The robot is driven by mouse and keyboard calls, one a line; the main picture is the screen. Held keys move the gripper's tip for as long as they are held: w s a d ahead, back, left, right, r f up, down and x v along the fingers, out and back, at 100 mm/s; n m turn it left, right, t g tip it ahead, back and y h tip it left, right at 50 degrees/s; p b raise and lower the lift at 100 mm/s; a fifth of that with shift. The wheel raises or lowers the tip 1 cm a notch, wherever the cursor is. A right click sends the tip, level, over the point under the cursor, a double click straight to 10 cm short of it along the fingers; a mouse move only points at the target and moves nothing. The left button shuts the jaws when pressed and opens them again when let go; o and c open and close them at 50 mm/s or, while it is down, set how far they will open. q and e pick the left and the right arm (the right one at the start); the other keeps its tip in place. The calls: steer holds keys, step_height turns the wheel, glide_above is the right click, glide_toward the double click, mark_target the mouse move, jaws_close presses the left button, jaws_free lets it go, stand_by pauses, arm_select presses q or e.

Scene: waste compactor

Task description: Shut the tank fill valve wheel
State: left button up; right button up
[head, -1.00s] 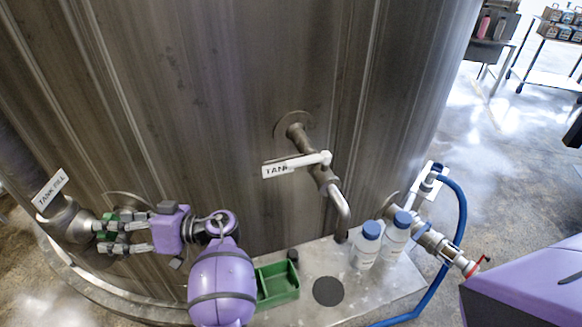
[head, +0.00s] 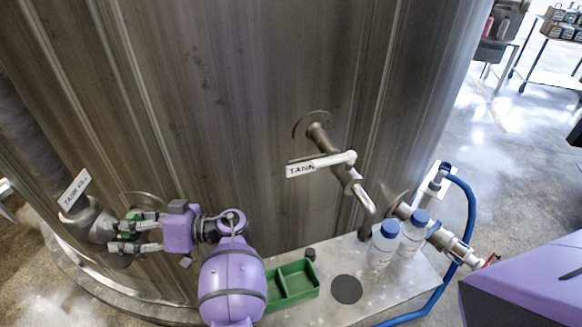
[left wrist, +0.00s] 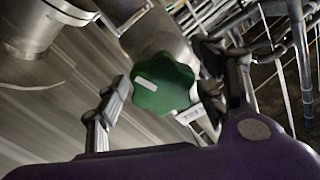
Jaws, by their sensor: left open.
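The tank fill valve wheel is a green lobed knob with a white mark, clear in the left wrist view (left wrist: 163,84). In the head view the green wheel (head: 136,216) shows only in part behind my left gripper's fingers, at the end of the pipe labelled TANK FILL (head: 75,189). My left gripper (head: 125,237) is open, with one finger on each side of the wheel. In the left wrist view the fingers of my left gripper (left wrist: 168,90) stand apart around the wheel; I cannot tell whether they touch it. My right gripper is out of view.
The steel tank wall (head: 250,110) rises behind. A tap labelled TANK (head: 330,165) sticks out at centre. A green tray (head: 293,283), white bottles with blue caps (head: 383,245) and a blue hose (head: 470,215) are on or near the ledge at right.

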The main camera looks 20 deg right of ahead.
arm_select(q)
steer(key=c, duration=1.1)
steer(key=shift+m, duration=0.3)
